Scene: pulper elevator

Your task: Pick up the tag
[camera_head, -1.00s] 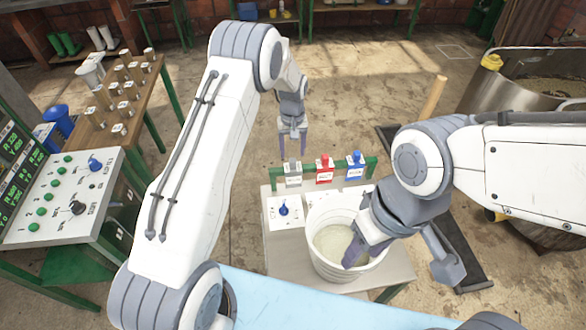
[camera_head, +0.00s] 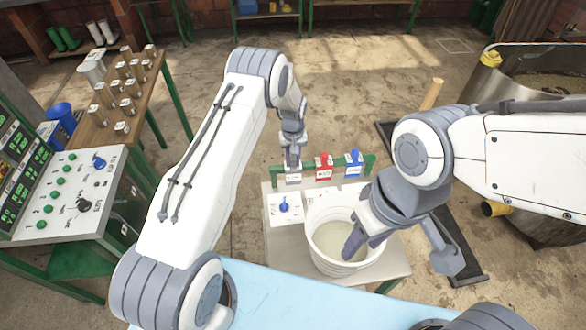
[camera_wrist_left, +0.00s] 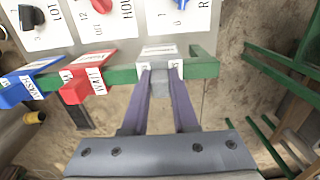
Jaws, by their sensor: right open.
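Three tags hang on a green rail (camera_head: 308,167): a grey-white one (camera_head: 293,178), a red one (camera_head: 323,168) and a blue one (camera_head: 354,164). My left gripper (camera_head: 292,162) is at the grey-white tag. In the left wrist view, its two purple fingers (camera_wrist_left: 161,80) stand on either side of the grey block (camera_wrist_left: 159,86) of that tag. I cannot tell whether both fingers touch it. The red tag (camera_wrist_left: 76,88) and blue tag (camera_wrist_left: 20,90) are to the left there. My right gripper (camera_head: 400,252) is open and empty, one finger over the white bucket.
The white bucket (camera_head: 316,258) with pale contents stands on a small table (camera_head: 390,262) beside a panel with a blue knob (camera_head: 284,207). A metal tank (camera_head: 500,75) stands at right.

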